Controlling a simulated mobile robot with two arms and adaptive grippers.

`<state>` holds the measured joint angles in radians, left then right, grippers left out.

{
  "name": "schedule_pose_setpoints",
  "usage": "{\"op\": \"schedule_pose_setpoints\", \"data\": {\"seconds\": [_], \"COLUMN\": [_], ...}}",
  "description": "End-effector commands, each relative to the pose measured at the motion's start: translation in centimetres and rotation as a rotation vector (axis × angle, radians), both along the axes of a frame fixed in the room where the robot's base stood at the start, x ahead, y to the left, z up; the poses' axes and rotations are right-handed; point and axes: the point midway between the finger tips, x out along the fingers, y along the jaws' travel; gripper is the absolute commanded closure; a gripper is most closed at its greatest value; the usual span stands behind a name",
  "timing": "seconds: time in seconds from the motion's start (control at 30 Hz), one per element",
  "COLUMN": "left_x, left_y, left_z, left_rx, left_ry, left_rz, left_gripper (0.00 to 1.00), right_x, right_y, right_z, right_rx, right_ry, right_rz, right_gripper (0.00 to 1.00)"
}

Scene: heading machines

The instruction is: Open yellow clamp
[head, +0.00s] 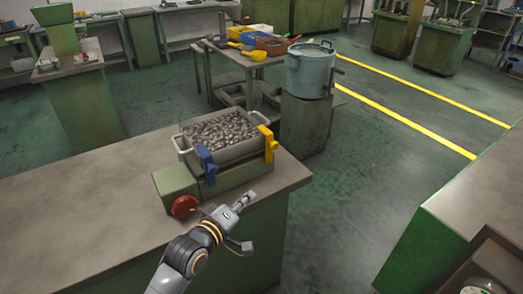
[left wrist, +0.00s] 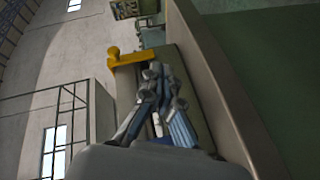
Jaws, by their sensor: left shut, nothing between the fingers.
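The yellow clamp (head: 270,145) is on the right end of the metal bin (head: 238,152), at the near right corner of the workbench. It also shows in the left wrist view (left wrist: 130,58), as a yellow bar with a knob at its left end, just past my fingertips. My right gripper is not in view.
A blue clamp (head: 206,163) is on the bin's near side. A red knob (head: 185,206) is on the green base. The bin holds many small metal parts. A grey pot (head: 310,72) stands on a pedestal behind. The workbench (head: 90,205) is clear to the left.

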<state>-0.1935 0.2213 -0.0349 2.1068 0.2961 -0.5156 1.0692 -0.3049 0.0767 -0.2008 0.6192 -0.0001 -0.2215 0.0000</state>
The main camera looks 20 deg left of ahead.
Motion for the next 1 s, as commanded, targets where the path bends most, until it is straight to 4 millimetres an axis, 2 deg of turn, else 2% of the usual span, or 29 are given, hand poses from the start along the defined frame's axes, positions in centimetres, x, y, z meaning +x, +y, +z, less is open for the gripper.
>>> {"op": "schedule_pose_setpoints", "data": {"seconds": [0.03, 0.1, 0.2, 0.3, 0.73, 0.87, 1.0], "left_x": [1.1, 2.2, 3.0, 3.4, 3.8, 5.4, 7.9], "left_y": [0.6, 1.2, 1.8, 2.2, 2.2, 2.0, 1.5], "left_z": [1.5, 3.3, 5.0, 5.8, 6.1, 6.3, 6.5], "left_rx": [-0.080, -0.181, -0.278, -0.329, -0.340, -0.339, -0.340], "left_ry": [-0.054, -0.116, -0.175, -0.203, -0.211, -0.213, -0.211], "left_rz": [0.018, 0.034, 0.044, 0.049, 0.050, 0.050, 0.050], "left_gripper": [1.00, 1.00, 1.00, 1.00, 1.00, 1.00, 1.00], "right_x": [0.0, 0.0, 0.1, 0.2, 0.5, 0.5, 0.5], "right_y": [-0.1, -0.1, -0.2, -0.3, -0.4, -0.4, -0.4], "right_z": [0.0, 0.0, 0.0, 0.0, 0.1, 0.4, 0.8], "right_rx": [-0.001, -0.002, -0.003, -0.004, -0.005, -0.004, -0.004], "right_ry": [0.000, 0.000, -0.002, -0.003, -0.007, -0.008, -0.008], "right_rz": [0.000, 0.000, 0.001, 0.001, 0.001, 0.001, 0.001], "right_gripper": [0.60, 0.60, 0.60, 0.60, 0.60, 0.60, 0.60]}}
